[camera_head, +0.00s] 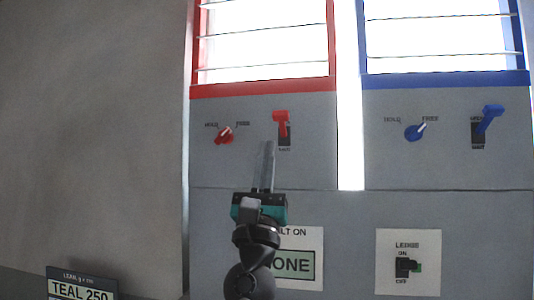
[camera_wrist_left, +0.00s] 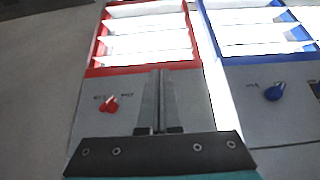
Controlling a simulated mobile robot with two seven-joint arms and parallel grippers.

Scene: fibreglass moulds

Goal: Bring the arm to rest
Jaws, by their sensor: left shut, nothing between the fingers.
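My left gripper (camera_head: 264,166) is shut and empty, with its long grey fingers together and pointing up at the grey panel. In the head view its tips are just below the red lever (camera_head: 281,118) and to the right of the red knob (camera_head: 225,134). In the left wrist view the shut fingers (camera_wrist_left: 158,100) stand upright in the middle, over the panel. The red knob also shows there (camera_wrist_left: 108,103), left of the fingers. The red lever is not visible in that view. My right gripper is not in view.
On the right panel are a blue knob (camera_head: 414,132) and a blue lever (camera_head: 489,117). Red-framed (camera_head: 262,91) and blue-framed windows are above. Below are a plate with a black switch (camera_head: 406,267), a sign partly hidden by my arm (camera_head: 302,262), and a TEAL 250 sign (camera_head: 82,288).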

